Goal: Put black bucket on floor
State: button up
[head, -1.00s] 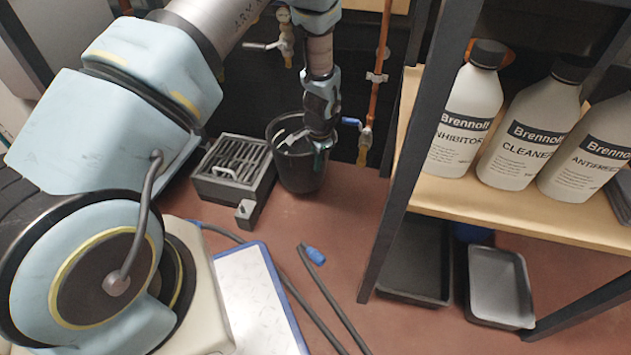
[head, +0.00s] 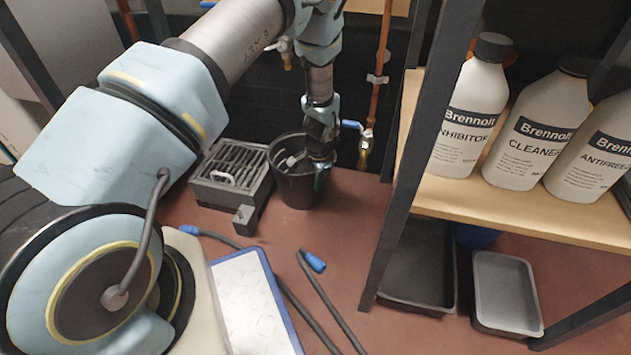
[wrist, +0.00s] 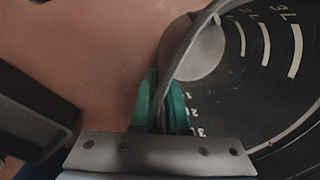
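The black bucket (head: 290,188) is upright at the back, just right of the grate, at or close to floor level. I cannot tell whether its base touches the floor. My gripper (head: 319,178) points down at the bucket's right side. In the wrist view the green fingertips (wrist: 163,108) sit on either side of the bucket's rim and appear shut on it. The bucket's dark inside (wrist: 250,95) has white scale marks. A pale grey shape shows inside the bucket. The reddish floor (head: 350,215) lies around it.
A dark grate box (head: 230,175) stands beside the bucket. Hoses with blue ends (head: 314,262) lie on the floor in front. A shelf (head: 480,208) with white bottles stands at right, with trays (head: 505,290) below. A copper pipe (head: 374,90) runs behind.

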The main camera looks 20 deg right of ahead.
jog(key=o, duration=0.3)
notch_tip(320, 180, up, 12)
jog(key=s+p, duration=0.2)
jog(key=p, duration=0.3)
jog(key=w+a+r+n, duration=0.3)
jog(key=a+r, duration=0.5)
jog(key=w+a+r+n, duration=0.2)
jog(key=a+r+n, duration=0.2)
jog(key=a+r, duration=0.35)
jog(key=s+a+r+n, duration=0.3)
jog(key=a+r, duration=0.1)
jog(key=a, duration=0.2)
jog(key=s+a+r+n, duration=0.3)
jog(key=a+r, duration=0.1)
jog(key=a, duration=0.2)
jog(key=s+a+r+n, duration=0.2)
jog(key=s+a+r, duration=0.1)
jog(key=a, duration=0.4)
jog(key=shift+s+a+r+n, duration=0.1)
jog(key=shift+s+r+n, duration=0.3)
jog(key=shift+r, duration=0.25)
